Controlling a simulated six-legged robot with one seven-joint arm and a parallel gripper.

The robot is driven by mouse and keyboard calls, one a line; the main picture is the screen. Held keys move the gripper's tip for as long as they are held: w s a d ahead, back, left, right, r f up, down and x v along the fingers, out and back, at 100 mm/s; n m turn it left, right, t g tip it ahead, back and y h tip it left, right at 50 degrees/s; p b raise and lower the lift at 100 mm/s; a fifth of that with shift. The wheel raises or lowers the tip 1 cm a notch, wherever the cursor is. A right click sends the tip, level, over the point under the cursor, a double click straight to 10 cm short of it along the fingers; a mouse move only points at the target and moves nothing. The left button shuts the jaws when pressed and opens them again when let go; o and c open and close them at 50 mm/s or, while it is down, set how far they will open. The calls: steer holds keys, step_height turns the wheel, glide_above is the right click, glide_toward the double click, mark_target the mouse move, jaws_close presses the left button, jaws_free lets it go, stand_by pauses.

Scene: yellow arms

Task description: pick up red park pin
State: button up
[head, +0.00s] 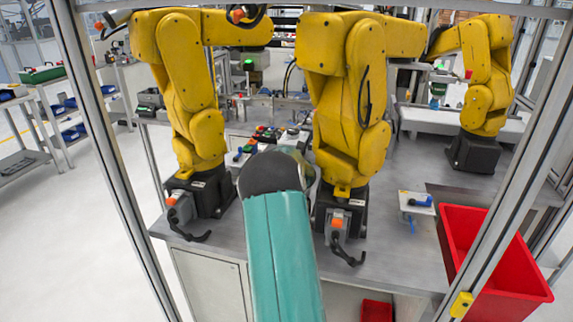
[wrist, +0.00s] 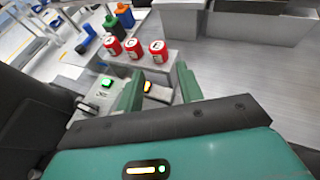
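Three red pieces with white labels, the middle one (wrist: 133,48) between a left one (wrist: 113,46) and a right one (wrist: 158,49), stand in a row on a grey block in the wrist view. I cannot tell which, if any, is the red park pin. My gripper (wrist: 159,74) has its two green fingers apart, with nothing held between them. The red pieces lie beyond the fingertips, apart from them. In the head view my teal arm hides the gripper; small red and other coloured pieces (head: 265,133) show on the bench beyond it.
Blue (wrist: 87,37), green (wrist: 124,15) and orange pieces stand behind the red ones. A small orange-lit switch (wrist: 148,87) and a green-lit button (wrist: 106,82) sit nearer. Yellow robot arms (head: 350,95) flank my arm. A red bin (head: 505,285) is at right.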

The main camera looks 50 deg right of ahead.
steer(key=shift+x, duration=3.3)
steer(key=shift+r, duration=0.15)
steer(key=c, duration=0.8)
steer(key=shift+o, duration=0.2)
steer(key=shift+r, duration=0.6)
step_height(320, 180, up, 2)
steer(key=shift+a+r, duration=0.1)
steer(key=shift+r, duration=0.05)
steer(key=s+a+r, duration=0.5)
steer(key=a+r, duration=0.4)
steer(key=a, duration=0.4)
steer(key=shift+r, duration=0.2)
